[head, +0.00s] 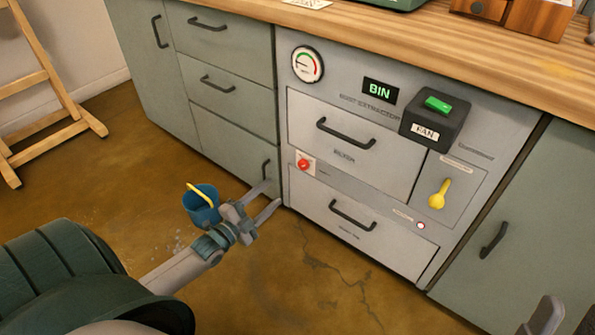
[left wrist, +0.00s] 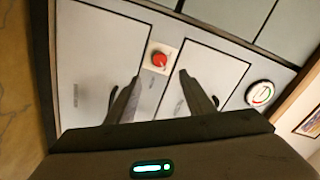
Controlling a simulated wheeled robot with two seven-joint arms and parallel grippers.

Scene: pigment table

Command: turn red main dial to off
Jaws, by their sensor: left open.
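The red main dial (head: 303,165) is a small round red knob on a pale square plate, at the left of the grey extractor panel between its two drawers. It also shows in the left wrist view (left wrist: 159,61), above and between my fingertips. My left gripper (head: 271,194) is open and empty, in front of the panel, below and left of the dial. Its two fingers point toward the panel and are apart from the dial. Part of my right gripper (head: 550,317) shows at the bottom right edge, cut off.
Two drawers with dark handles (head: 345,131) (head: 352,214) flank the dial. A yellow lever (head: 439,194), a black FAN box with green switch (head: 436,120) and a round gauge (head: 307,64) are on the unit. A blue bucket (head: 201,207) shows beside my left wrist.

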